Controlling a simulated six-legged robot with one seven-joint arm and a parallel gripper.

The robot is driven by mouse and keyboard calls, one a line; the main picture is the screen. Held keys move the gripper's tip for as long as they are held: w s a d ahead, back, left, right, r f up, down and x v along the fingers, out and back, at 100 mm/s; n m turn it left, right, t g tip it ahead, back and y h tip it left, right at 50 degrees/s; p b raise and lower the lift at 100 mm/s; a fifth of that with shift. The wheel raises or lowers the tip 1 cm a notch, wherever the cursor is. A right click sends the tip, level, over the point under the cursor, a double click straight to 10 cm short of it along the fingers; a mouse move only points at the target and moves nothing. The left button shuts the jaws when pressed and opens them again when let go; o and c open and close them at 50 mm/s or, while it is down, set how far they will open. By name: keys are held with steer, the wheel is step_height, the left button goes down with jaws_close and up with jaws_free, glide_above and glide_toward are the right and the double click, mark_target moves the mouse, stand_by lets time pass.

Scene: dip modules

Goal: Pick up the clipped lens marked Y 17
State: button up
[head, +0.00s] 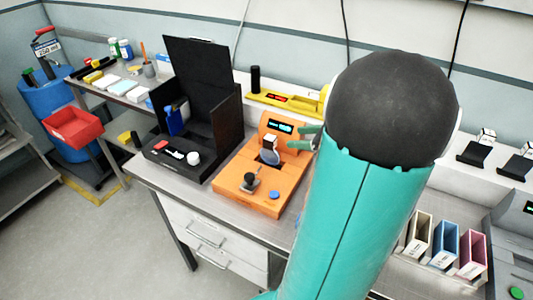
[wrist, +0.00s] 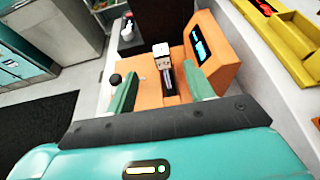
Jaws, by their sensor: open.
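A small clipped lens stands on the orange instrument (head: 290,190). In the wrist view the white block (wrist: 162,49) tops a dark clip (wrist: 168,76). Its marking is too small to read, so I cannot confirm Y 17. My gripper (head: 303,138) is open beside the lens, on its right in the head view. In the wrist view its green fingers (wrist: 160,88) appear on either side of the clip, with a gap; contact is not visible.
The orange instrument has a lit display (head: 281,127), a black knob (head: 249,181) and a blue button (head: 274,195). A black open box (head: 205,100) stands to the left, a yellow device (head: 285,101) behind. Similar white blocks on black stands (head: 478,153) and coloured bins (head: 445,243) are at right.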

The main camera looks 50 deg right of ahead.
mark_target(265, 139)
steer(key=x, duration=0.7)
steer(key=shift+w+a+f, duration=0.15)
steer(key=shift+w+f, duration=0.05)
steer(key=shift+w, duration=0.1)
steer(key=x, duration=0.5)
steer(key=shift+s+f, duration=0.1)
steer(key=shift+f, duration=0.15)
steer(key=shift+d, duration=0.2)
jaws_close()
